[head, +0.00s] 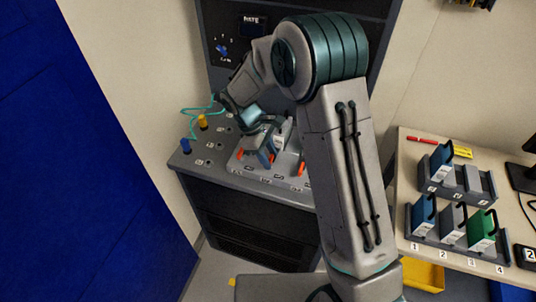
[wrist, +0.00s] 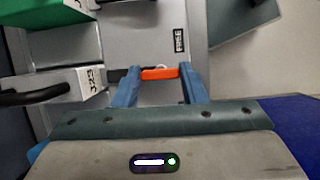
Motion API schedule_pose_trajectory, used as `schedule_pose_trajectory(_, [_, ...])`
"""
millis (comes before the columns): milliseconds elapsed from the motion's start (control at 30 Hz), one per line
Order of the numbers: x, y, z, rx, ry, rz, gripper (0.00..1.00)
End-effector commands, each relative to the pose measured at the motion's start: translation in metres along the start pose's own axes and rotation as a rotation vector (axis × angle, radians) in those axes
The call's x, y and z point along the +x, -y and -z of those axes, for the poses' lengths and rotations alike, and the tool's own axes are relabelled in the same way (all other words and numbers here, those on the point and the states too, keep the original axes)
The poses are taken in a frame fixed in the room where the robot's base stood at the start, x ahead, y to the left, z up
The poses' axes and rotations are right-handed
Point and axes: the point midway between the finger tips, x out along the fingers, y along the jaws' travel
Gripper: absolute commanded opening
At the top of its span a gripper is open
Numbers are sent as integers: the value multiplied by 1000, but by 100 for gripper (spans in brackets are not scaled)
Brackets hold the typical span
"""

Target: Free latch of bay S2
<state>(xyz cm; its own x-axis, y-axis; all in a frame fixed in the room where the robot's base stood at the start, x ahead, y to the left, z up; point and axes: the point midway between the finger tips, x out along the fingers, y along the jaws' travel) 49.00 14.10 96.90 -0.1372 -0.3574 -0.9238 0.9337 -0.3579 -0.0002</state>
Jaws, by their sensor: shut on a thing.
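My gripper (wrist: 158,80) has its two blue fingers closed on an orange latch handle (wrist: 159,73) in the wrist view. A plate marked FREE (wrist: 180,40) lies just beyond the latch. In the head view my gripper (head: 267,157) reaches down to the bays on the grey sloped console (head: 215,176). Orange latches show at the left (head: 241,154) and right (head: 302,168) of it. The bay labels are too small to read, so I cannot tell which bay holds the gripped latch. My arm hides part of the console.
A module with a white label and black handle (wrist: 90,80) stands left of the latch in the wrist view, with a green module (wrist: 45,12) beyond. Blue (head: 186,146) and yellow (head: 203,121) plugs are on the console. A bench at right bears a module rack (head: 430,238).

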Motion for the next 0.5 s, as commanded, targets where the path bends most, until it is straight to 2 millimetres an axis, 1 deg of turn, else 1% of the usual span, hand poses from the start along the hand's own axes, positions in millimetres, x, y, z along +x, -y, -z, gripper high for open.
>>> schedule_pose_trajectory(267, [0, -2, 1, 120, -1, 48, 15])
schedule_pose_trajectory(500, [0, -3, 0, 314, -1, 129, 15])
